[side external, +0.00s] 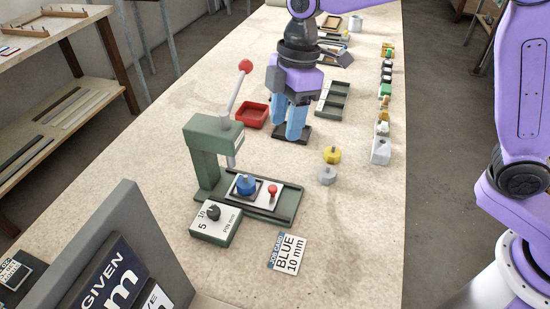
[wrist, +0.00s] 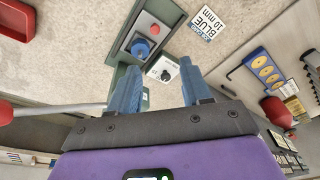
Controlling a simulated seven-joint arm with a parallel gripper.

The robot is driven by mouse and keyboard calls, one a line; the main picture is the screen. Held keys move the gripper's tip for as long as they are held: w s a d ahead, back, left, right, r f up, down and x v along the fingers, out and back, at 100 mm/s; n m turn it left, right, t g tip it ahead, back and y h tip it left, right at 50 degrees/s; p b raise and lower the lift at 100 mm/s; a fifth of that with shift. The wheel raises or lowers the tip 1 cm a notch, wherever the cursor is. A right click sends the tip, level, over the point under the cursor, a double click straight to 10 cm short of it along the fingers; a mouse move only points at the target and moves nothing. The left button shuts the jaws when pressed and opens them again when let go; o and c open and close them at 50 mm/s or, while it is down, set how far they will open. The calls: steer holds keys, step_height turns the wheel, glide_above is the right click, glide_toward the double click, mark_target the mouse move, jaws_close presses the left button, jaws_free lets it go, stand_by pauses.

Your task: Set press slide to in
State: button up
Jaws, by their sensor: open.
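The green press (side external: 205,150) stands on the bench, with its long lever raised and ending in a red ball. The press slide is a white plate (side external: 260,193) between dark rails on the press base, with a red knob (side external: 272,189). A blue piece (side external: 246,185) sits on the slide near the ram; I cannot tell if it is right under it. In the wrist view the red knob (wrist: 155,30) and blue piece (wrist: 140,48) show beyond the fingers. My gripper (side external: 287,137) is open and empty, behind the press and apart from the slide.
A dial box (side external: 214,222) and a card reading BLUE 10 mm (side external: 289,252) lie in front of the press. A red tray (side external: 252,115) is beside my gripper. Yellow and grey pieces (side external: 330,164) stand to the right. The front right bench is clear.

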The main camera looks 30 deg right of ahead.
mark_target(273, 187)
steer(key=d+y, duration=0.2)
steer(key=d, duration=0.3)
steer(key=shift+t+y, duration=0.3)
steer(key=x, duration=1.8)
jaws_close()
